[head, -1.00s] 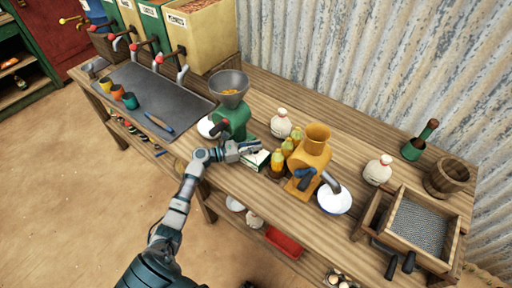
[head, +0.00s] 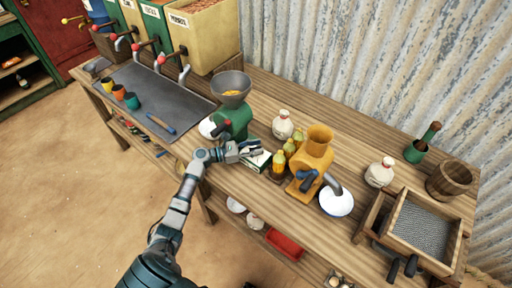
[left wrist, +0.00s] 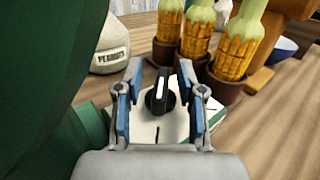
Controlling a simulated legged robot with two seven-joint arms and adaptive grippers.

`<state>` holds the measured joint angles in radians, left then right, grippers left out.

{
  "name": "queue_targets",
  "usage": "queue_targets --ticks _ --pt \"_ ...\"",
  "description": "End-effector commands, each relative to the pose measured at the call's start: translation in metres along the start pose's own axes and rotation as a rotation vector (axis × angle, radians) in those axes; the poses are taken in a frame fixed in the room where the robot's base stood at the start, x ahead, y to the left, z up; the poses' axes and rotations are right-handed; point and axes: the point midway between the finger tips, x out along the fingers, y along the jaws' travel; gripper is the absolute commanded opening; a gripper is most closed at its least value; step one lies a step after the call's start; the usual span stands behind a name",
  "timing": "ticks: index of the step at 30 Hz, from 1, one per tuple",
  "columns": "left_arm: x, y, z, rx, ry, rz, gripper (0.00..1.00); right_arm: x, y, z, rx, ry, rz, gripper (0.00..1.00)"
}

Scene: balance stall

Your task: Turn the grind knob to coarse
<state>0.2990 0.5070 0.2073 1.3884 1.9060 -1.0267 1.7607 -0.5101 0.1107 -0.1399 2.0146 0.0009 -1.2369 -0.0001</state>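The grind knob (left wrist: 160,95) is black with a white pointer line and sits on a pale plate with dark marks (left wrist: 145,128), beside the green grinder. The line points nearly straight up in the left wrist view. My left gripper (left wrist: 161,78) is open, with one blue-padded finger on each side of the knob and a gap showing on both sides. In the head view my left gripper (head: 251,149) is just right of the green grinder (head: 234,122) and hides the knob. My right gripper is not in view.
The grinder's grey hopper (head: 231,87) rises behind my gripper. Corn cobs in brown cups (head: 280,165), a white peanut sack (head: 283,126) and a yellow mill (head: 315,150) stand close on the right.

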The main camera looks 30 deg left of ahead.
Motion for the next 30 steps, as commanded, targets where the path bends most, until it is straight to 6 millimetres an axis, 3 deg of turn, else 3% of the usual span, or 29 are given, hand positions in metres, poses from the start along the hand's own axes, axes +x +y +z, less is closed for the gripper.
queue_targets --ticks 5,12,18,30 --pt "-0.024 0.0 -0.001 0.001 0.003 0.002 0.39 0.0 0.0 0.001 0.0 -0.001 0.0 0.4" --pt "-0.079 0.002 -0.003 -0.002 0.004 0.002 0.39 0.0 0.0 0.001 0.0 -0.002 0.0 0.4" --pt "-0.11 0.002 -0.003 -0.002 0.002 0.001 0.39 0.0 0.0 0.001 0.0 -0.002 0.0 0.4" --pt "-0.119 0.002 -0.003 -0.001 0.002 0.0 0.39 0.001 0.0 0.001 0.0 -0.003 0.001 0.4"
